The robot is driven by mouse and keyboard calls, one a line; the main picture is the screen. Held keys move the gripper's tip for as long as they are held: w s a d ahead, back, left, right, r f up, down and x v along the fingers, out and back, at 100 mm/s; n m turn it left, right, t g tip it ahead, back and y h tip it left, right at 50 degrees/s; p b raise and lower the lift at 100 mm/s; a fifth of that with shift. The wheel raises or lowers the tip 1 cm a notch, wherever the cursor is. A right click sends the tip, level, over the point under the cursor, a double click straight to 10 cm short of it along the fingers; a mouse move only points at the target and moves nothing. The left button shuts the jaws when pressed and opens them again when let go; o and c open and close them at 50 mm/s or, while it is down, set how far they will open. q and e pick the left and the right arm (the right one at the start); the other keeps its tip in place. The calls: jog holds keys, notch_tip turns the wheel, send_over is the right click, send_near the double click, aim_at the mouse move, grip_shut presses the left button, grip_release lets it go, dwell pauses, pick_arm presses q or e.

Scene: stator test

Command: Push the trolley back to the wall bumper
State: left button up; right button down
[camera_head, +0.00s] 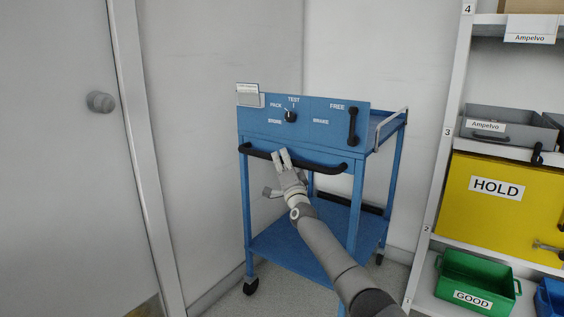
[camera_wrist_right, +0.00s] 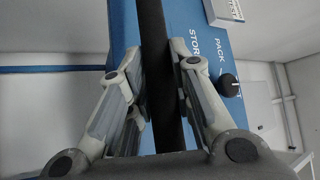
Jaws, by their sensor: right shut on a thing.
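The blue trolley (camera_head: 322,140) stands in the wall corner, with a top panel, a lower shelf (camera_head: 285,242) and black casters. A black push handle (camera_head: 322,170) runs along its front. My right gripper (camera_head: 282,158) is shut on this handle, left of its middle. In the right wrist view the black handle bar (camera_wrist_right: 160,40) passes between the fingers of my right gripper (camera_wrist_right: 158,70). A dark horizontal bar (camera_head: 345,203) shows low behind the trolley's legs; I cannot tell whether it is the wall bumper. My left gripper is not in view.
The panel carries a black knob (camera_head: 291,116) and a black upright lever (camera_head: 353,126). A grey door (camera_head: 60,180) is on the left. At right, a shelf rack holds a yellow HOLD box (camera_head: 500,215), a green GOOD bin (camera_head: 475,278) and a grey bin (camera_head: 500,130).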

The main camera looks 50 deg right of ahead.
jog(key=shift+s+d+r, duration=0.1)
jog(key=shift+d+r, duration=0.1)
jog(key=c, duration=1.7)
grip_release()
jog(key=o, duration=0.4)
jog(key=shift+d+f, duration=0.15)
jog(key=shift+f, duration=0.05)
jog(key=shift+a+f, duration=0.1)
jog(key=shift+a, duration=0.1)
jog(key=shift+s+a+f, duration=0.3)
jog(key=shift+a, duration=0.15)
jog(key=v, duration=1)
jog(key=shift+s, duration=0.4)
